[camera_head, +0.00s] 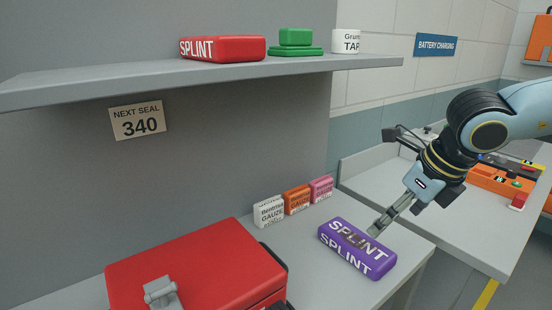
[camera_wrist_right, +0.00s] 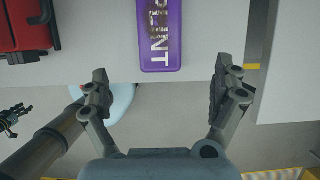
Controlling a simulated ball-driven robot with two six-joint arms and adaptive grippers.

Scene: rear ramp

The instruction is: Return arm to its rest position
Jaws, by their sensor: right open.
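My right gripper (camera_head: 378,229) comes in from the right in the head view, with its fingertips close to the right end of a purple splint pack (camera_head: 352,258). In the right wrist view the gripper (camera_wrist_right: 163,95) is open and empty, with its fingers wide apart. The purple splint pack (camera_wrist_right: 161,35) lies on the counter ahead of the fingers, and nothing is between them. My left gripper is not in the head view.
A red case (camera_head: 195,262) stands left of the splint on the counter. Small gauze boxes (camera_head: 297,200) stand behind it. A shelf (camera_head: 200,75) above holds a red splint pack (camera_head: 222,49). A second counter (camera_head: 440,215) with orange devices (camera_head: 500,182) is at right.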

